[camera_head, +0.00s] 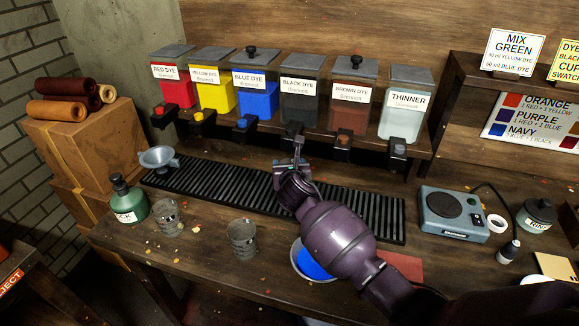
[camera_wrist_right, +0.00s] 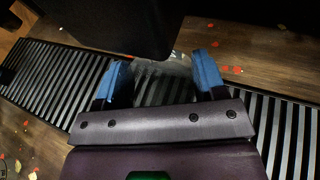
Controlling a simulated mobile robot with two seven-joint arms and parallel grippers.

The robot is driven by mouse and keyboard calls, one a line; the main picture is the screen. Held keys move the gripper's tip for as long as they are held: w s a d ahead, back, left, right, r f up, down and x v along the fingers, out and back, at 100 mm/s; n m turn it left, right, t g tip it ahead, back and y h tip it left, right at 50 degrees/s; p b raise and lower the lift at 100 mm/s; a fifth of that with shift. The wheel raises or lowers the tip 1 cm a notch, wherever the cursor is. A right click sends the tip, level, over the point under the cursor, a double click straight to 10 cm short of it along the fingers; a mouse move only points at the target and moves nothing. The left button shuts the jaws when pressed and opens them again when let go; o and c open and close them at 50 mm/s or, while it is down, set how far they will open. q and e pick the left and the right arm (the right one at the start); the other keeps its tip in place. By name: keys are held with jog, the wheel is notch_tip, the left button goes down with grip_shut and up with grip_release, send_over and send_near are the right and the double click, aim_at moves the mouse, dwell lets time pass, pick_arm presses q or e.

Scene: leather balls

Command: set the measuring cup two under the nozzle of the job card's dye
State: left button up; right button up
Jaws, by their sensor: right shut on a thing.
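My right gripper (camera_head: 292,165) reaches over the black slatted drip grate (camera_head: 215,188), just in front of the black dye dispenser (camera_head: 299,103) and its nozzle (camera_head: 294,130). In the right wrist view its blue-padded fingers (camera_wrist_right: 163,82) are shut on a clear measuring cup (camera_wrist_right: 165,70), mostly hidden in the head view. Whether the cup touches the grate I cannot tell. A dark block (camera_wrist_right: 125,25) overhangs the cup's left side. Two more clear cups (camera_head: 168,217) (camera_head: 242,238) stand on the bench. My left gripper is out of view.
Red (camera_head: 175,93), yellow (camera_head: 214,96), blue (camera_head: 257,100), brown (camera_head: 348,115) and thinner (camera_head: 402,122) dispensers line the shelf. A funnel (camera_head: 160,158), green bottle (camera_head: 128,199), bowl of blue (camera_head: 312,262) and scale (camera_head: 453,213) surround the grate.

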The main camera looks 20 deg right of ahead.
jog(key=o, duration=0.8)
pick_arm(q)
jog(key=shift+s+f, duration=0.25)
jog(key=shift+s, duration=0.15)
pick_arm(e)
jog(key=shift+o, duration=0.6)
jog(key=shift+s+r, duration=0.1)
jog(key=shift+r, duration=0.05)
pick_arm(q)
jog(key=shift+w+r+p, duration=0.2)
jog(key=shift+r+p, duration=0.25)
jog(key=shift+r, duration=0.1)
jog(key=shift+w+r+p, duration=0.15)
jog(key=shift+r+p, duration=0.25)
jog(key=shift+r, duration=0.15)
pick_arm(e)
jog(key=v, duration=1.2)
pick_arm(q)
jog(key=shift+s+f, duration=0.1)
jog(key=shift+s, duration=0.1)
